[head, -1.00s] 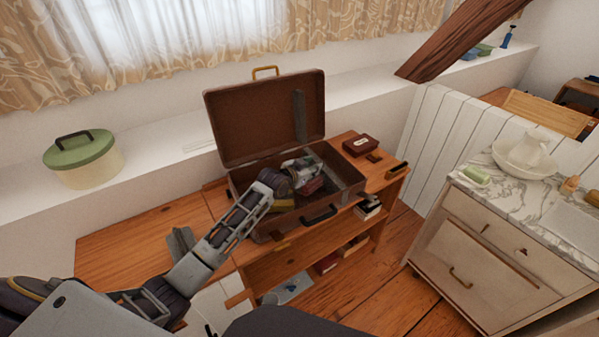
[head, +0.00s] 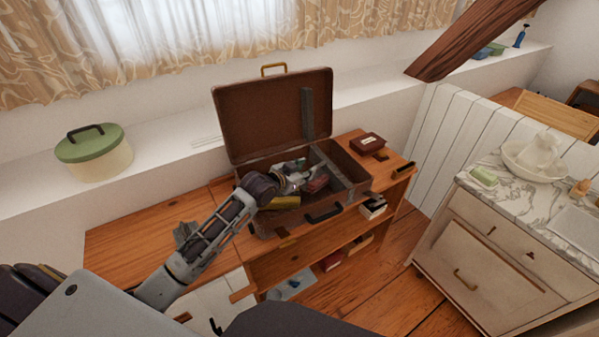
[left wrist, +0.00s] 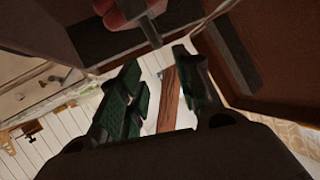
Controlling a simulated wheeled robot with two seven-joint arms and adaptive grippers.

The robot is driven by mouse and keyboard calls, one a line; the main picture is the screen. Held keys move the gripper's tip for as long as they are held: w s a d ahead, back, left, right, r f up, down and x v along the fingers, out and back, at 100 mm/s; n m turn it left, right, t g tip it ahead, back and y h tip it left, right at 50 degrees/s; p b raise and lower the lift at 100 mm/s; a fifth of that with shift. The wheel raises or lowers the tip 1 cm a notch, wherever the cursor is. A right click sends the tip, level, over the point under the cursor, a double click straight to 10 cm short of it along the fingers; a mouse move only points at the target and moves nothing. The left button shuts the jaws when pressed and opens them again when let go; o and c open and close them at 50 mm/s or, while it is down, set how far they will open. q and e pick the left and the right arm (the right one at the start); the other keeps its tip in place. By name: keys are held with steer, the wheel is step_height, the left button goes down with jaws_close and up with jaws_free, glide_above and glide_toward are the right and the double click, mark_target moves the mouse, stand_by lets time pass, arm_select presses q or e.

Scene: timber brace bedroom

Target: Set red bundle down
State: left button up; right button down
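The red bundle (head: 317,184) lies inside the open brown suitcase (head: 283,222), beside the grey divider strip. It also shows in the left wrist view (left wrist: 122,14) at the top edge, partly cut off and beyond the fingers. My left gripper (head: 303,177) is low over the suitcase, just left of and behind the bundle. In the left wrist view its two dark green fingers stand apart with nothing between them (left wrist: 162,78). Whether a finger touches the bundle cannot be told. My right gripper is not in view.
A yellow item (head: 284,202) lies at the suitcase's front left. The raised lid (head: 270,115) stands behind my gripper. A dark red box (head: 367,142) sits on the wooden bench to the right. A green-lidded tin (head: 95,155) stands on the ledge.

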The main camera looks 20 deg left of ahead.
arm_select(q)
steer(key=shift+v, duration=1.3)
